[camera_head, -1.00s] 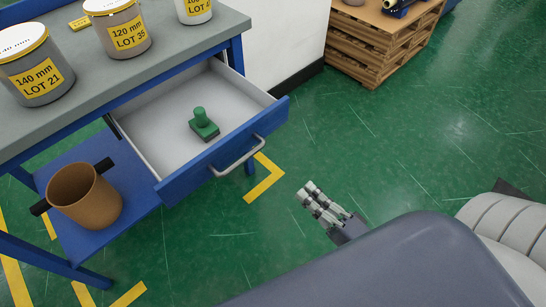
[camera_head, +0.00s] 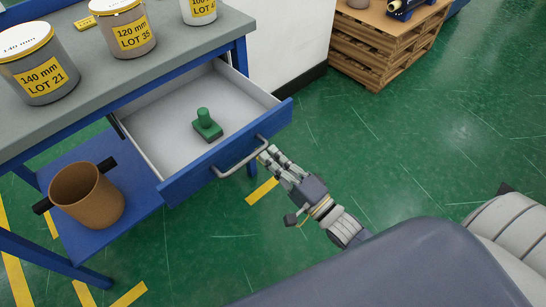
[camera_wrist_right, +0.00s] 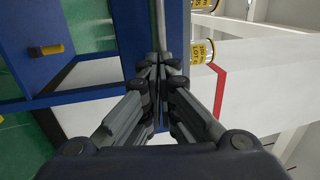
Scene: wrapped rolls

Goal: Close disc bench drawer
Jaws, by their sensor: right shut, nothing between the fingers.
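The bench drawer (camera_head: 185,182) stands open below the grey bench top, with its blue front pulled out toward me. A grey bar handle (camera_head: 240,160) is on its front. A green stamp-like object (camera_head: 207,124) sits inside on the drawer's pale floor. My right gripper (camera_head: 266,156) is shut and empty, its fingertips close by the right end of the handle. In the right wrist view the shut fingertips (camera_wrist_right: 158,62) point at the blue drawer front (camera_wrist_right: 132,30); I cannot tell whether they touch it. My left gripper is not in view.
Labelled canisters (camera_head: 124,30) stand on the bench top (camera_head: 170,65). A brown bin (camera_head: 86,195) with dark handles sits on the blue lower shelf (camera_head: 148,198). A wooden pallet stack (camera_head: 375,55) is at the back right. The green floor (camera_head: 400,150) right of the drawer is clear.

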